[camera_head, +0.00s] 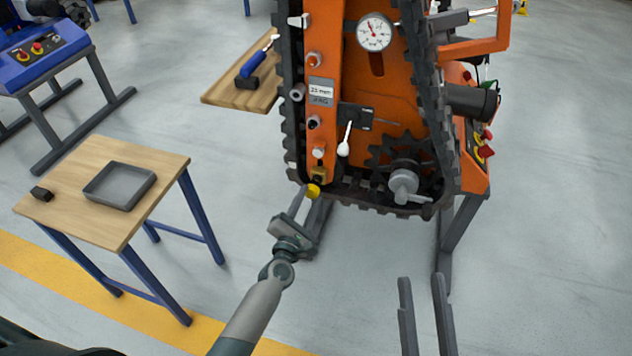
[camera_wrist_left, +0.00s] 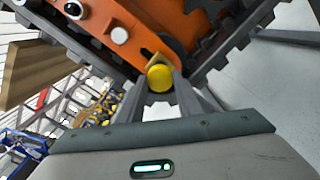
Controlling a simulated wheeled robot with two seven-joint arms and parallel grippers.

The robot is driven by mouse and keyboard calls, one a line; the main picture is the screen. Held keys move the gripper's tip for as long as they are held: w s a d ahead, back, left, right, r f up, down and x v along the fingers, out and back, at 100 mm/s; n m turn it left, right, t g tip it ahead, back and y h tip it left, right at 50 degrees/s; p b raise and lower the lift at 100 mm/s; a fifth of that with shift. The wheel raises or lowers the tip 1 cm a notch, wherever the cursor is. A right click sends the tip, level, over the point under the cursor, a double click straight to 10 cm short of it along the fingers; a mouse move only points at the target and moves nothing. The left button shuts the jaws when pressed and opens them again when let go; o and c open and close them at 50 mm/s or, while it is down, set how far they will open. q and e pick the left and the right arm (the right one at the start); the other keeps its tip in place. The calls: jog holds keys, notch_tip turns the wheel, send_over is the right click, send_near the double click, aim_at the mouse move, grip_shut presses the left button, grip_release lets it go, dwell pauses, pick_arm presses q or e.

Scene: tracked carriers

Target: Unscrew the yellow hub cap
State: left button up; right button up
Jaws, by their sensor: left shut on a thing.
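The yellow hub cap (camera_head: 313,191) is at the lower left corner of the orange tracked carrier (camera_head: 328,120), inside the black track. It also shows in the left wrist view as a round yellow cap (camera_wrist_left: 160,78). My left gripper (camera_head: 308,195) reaches it from below and is shut on it, with one finger on each side in the left wrist view (camera_wrist_left: 160,92). Whether the cap has turned cannot be told. My right gripper (camera_head: 423,305) shows as two parallel fingers at the bottom, apart, with only floor between them.
A wooden table (camera_head: 75,185) at left carries a grey tray (camera_head: 120,204) and a small dark block (camera_head: 41,194). Another wooden top (camera_head: 222,91) holds a blue-handled tool (camera_head: 258,58). A grey sprocket hub (camera_head: 403,184) sits right of the cap. Floor at lower right is clear.

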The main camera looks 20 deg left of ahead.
pick_arm(q)
jog(key=shift+s, duration=1.4)
